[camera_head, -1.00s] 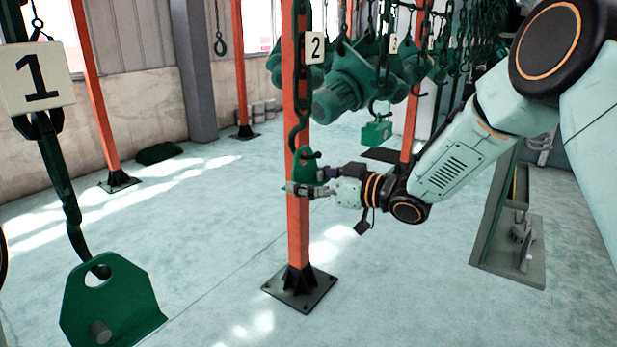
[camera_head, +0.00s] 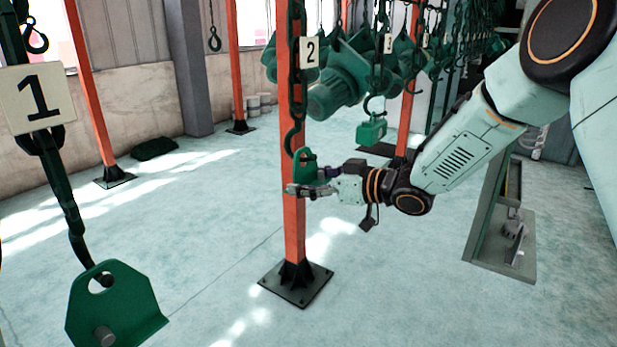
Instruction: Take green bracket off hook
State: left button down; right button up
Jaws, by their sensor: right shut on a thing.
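A green bracket (camera_head: 305,167) is at the dark hook (camera_head: 290,140) under the number 2 plate (camera_head: 310,51), in front of an orange post. My right gripper (camera_head: 302,187) is shut on its lower part, reaching in from the right. The bracket's top is close beside the hook's lower curve; I cannot tell whether the hook still passes through its hole. Another green bracket (camera_head: 118,305), with a round hole and a short peg, hangs from the chain under the number 1 plate (camera_head: 37,98) at the lower left. My left gripper is not in view.
The orange post (camera_head: 294,228) stands on a dark base plate just behind the gripper. Green hoist bodies (camera_head: 338,85) and a small green block (camera_head: 371,131) hang behind. A grey metal frame (camera_head: 497,245) stands at the right. The floor between is clear.

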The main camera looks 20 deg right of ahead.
jog(key=shift+w+d+r, duration=0.1)
dwell(0.3)
jog(key=shift+s+d+r+g+h, duration=0.3)
jog(key=shift+s+d+r, duration=0.15)
jog(key=shift+s, duration=0.25)
jog(key=shift+s+d+r, duration=0.1)
jog(key=shift+s+d, duration=0.05)
dwell(0.3)
jog(key=shift+s+d+r, duration=0.2)
jog(key=shift+s+d, duration=0.1)
jog(key=shift+s, duration=0.1)
dwell(0.4)
jog(key=shift+v, duration=0.9)
